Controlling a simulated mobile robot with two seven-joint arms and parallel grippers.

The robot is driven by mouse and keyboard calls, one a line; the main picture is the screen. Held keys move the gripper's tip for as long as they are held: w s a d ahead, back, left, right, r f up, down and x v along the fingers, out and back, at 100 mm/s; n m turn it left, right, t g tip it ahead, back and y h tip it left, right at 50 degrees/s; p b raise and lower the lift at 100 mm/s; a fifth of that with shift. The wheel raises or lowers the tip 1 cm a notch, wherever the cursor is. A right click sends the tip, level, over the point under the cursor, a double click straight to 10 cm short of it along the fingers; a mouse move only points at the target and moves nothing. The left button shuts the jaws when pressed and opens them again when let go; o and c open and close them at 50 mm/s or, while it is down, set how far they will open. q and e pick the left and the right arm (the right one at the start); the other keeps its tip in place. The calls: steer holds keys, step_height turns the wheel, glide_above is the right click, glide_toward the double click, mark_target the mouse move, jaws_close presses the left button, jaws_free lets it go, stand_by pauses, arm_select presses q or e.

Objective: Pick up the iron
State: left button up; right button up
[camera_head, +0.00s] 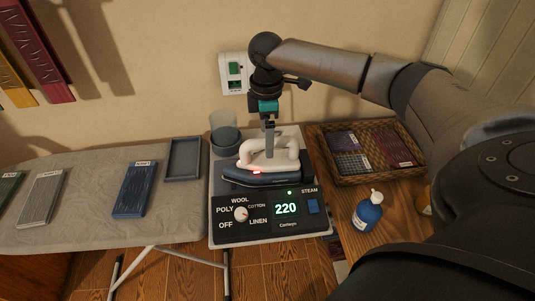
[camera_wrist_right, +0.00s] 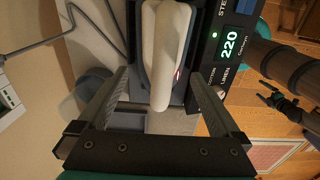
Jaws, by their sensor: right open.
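The iron (camera_head: 262,170) has a white handle and a dark blue base with a small red light. It sits on its station (camera_head: 270,229), whose display reads 220. My right gripper (camera_head: 269,146) points down at the handle from above. In the right wrist view the open fingers (camera_wrist_right: 160,74) stand on either side of the white handle (camera_wrist_right: 165,55), with visible gaps. I cannot tell how deep the handle lies between them. A small dark and teal gripper, seemingly my left (camera_wrist_right: 285,104), shows at the right of the wrist view; its jaws are unclear.
A clear cup (camera_head: 224,135) stands behind the iron. A wicker basket (camera_head: 345,181) and a blue bottle (camera_head: 367,213) stand right. A wall socket (camera_head: 234,72) is behind.

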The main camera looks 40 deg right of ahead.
mark_target(260, 158)
steer(key=f, duration=0.6)
steer(key=shift+s+b, duration=0.2)
steer(key=shift+b, duration=0.15)
steer(key=shift+r, duration=0.1)
jaws_close()
steer(key=shift+w+r, duration=0.15)
stand_by(0.4)
